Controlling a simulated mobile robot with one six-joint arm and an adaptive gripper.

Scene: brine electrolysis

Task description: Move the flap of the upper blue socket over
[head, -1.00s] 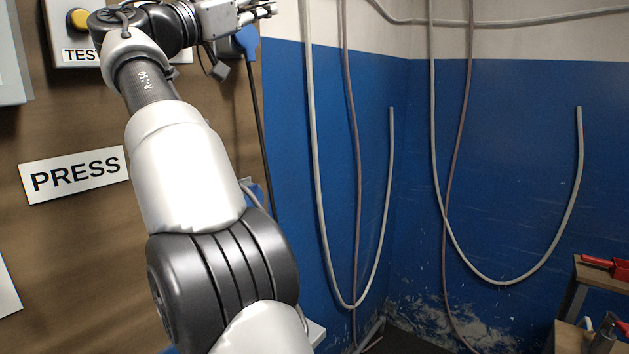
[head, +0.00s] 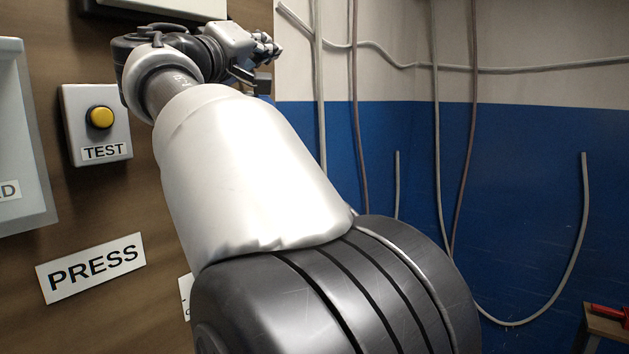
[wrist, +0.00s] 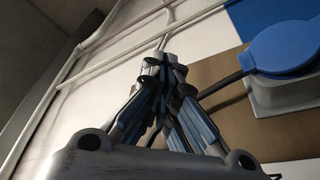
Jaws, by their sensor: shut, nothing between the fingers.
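A blue round socket flap (wrist: 285,48) shows at the upper right of the wrist view, on a grey socket box (wrist: 285,95) cut off by the picture's edge. Whether the flap is fully closed I cannot tell. My gripper (wrist: 166,58) is shut and empty, its fingertips to the left of the flap and apart from it in the picture. In the head view my gripper (head: 268,46) is at the top middle, beyond my arm. The blue socket does not show in the head view now.
A dark cable or bar (wrist: 222,85) runs from the socket behind my fingers. Pale pipes (wrist: 97,45) cross the wall. In the head view a yellow TEST button (head: 99,117) and a PRESS sign (head: 90,267) are on the brown board. Hoses (head: 437,130) hang at the right.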

